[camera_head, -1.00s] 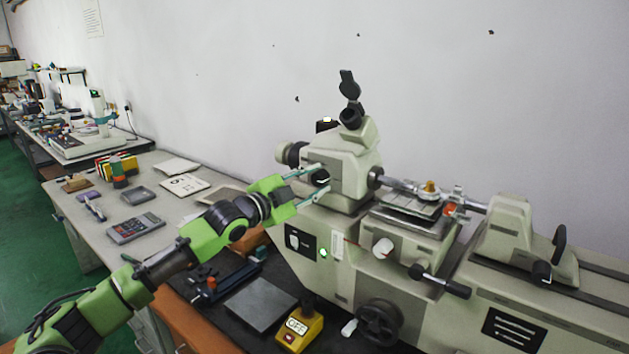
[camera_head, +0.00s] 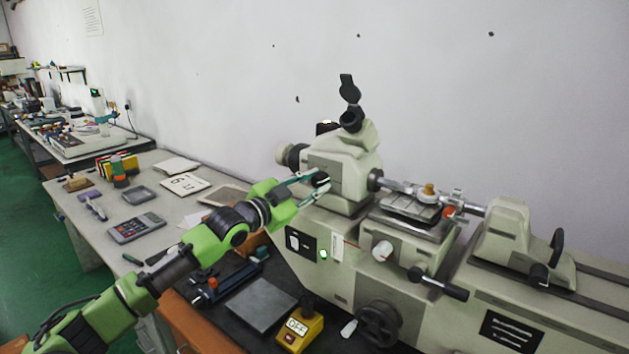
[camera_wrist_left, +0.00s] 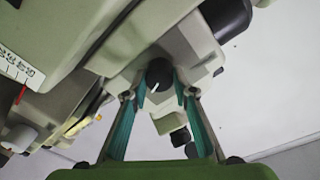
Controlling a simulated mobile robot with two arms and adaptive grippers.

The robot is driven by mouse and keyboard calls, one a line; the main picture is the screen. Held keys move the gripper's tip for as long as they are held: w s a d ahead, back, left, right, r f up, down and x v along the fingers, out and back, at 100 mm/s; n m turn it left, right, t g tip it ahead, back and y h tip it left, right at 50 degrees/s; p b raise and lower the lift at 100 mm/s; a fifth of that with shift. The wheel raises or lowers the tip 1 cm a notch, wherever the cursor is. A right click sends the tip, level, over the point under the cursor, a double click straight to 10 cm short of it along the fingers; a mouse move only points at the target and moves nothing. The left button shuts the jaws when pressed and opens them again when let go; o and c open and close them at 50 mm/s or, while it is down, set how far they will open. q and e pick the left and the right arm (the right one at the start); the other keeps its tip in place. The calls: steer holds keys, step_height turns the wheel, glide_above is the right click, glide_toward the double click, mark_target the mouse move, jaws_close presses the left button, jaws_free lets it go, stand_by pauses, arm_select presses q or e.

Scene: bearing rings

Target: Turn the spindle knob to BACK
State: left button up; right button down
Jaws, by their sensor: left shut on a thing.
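The spindle knob (camera_head: 320,179) is a small round black knob on the front of the beige machine's headstock (camera_head: 346,172). In the left wrist view the knob (camera_wrist_left: 159,73) shows a white pointer line on its face, slanting to the lower left. My left gripper (camera_head: 322,183) is shut on the knob, with one teal finger on each side of it in the wrist view. The fingers hide part of the knob's sides. I cannot read any BACK label near the knob. My right gripper is not in view.
An eyepiece (camera_head: 351,118) rises above the headstock. A yellow box marked OFF (camera_head: 300,329), a grey plate (camera_head: 261,304) and a handwheel (camera_head: 379,325) are below and in front. A calculator (camera_head: 136,228) lies on the bench at left. The wall is close behind.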

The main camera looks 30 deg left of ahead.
arm_select(q)
steer(key=n+p, duration=0.1)
steer(key=n, duration=0.3)
steer(key=n+p, duration=0.2)
steer(key=n, duration=0.1)
steer(key=shift+n+y, duration=0.3)
steer(key=shift+n, duration=0.1)
steer(key=n+p, duration=0.2)
steer(key=n, duration=0.2)
steer(key=shift+a+t, duration=0.1)
steer(key=shift+t, duration=0.2)
steer(key=shift+f+n+y+p, duration=0.1)
steer(key=shift+n+y+p, duration=0.3)
steer(key=shift+n, duration=1)
steer(key=o, duration=0.8)
steer(key=shift+s, duration=0.1)
